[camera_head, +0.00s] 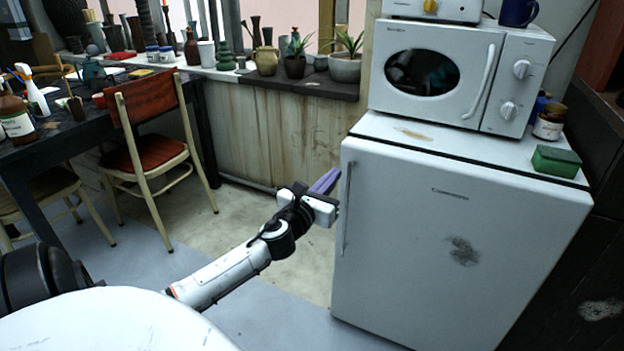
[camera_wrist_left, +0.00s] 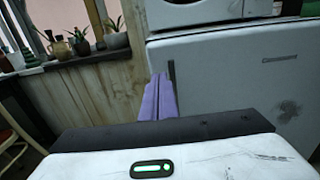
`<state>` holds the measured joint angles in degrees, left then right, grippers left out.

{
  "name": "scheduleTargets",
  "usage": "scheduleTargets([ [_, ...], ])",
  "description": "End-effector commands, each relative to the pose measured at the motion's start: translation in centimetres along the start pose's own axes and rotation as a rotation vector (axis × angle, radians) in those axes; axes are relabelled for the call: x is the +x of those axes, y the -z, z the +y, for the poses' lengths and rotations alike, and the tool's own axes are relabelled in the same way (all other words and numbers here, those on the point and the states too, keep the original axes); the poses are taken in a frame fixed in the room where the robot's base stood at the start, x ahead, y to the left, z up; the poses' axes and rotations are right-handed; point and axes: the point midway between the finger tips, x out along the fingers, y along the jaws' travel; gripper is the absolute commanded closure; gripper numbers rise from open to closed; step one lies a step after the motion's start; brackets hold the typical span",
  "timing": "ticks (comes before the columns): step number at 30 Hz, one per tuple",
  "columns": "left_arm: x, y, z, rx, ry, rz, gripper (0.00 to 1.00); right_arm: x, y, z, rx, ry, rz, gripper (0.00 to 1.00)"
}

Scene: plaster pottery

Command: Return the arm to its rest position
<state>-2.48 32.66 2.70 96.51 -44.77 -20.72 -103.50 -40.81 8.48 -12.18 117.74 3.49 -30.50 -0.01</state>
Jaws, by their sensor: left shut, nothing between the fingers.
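My left arm reaches in from the lower left in the head view. Its gripper (camera_head: 326,181) is shut, with its purple fingers together and nothing between them. The fingers point up and to the right, close to the left edge of the white fridge (camera_head: 450,235) and its handle. I cannot tell whether they touch it. The left wrist view shows the shut purple fingers (camera_wrist_left: 159,98) in front of the wooden panel and the fridge's left edge (camera_wrist_left: 240,85). The fridge door looks shut. My right gripper is not in view.
A chair with a red seat (camera_head: 146,155) and a dark table (camera_head: 60,140) are at the left. Potted plants (camera_head: 345,64) line the sill. The floor between chair and fridge is clear.

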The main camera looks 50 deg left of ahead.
Motion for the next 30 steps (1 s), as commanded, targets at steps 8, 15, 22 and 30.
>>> scheduleTargets([
  [8,-5.8,0.2,-0.5,-0.003,0.006,0.005,1.00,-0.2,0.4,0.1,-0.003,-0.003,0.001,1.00],
  [15,-7.8,0.3,-0.6,-0.003,0.006,0.003,1.00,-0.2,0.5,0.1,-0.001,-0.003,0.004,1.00],
  [22,-8.0,0.2,-0.7,-0.003,0.007,0.003,1.00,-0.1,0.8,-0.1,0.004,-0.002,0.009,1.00],
  [30,-11.5,5.4,-3.6,-0.488,-0.001,0.186,1.00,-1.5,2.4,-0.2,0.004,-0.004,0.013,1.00],
])
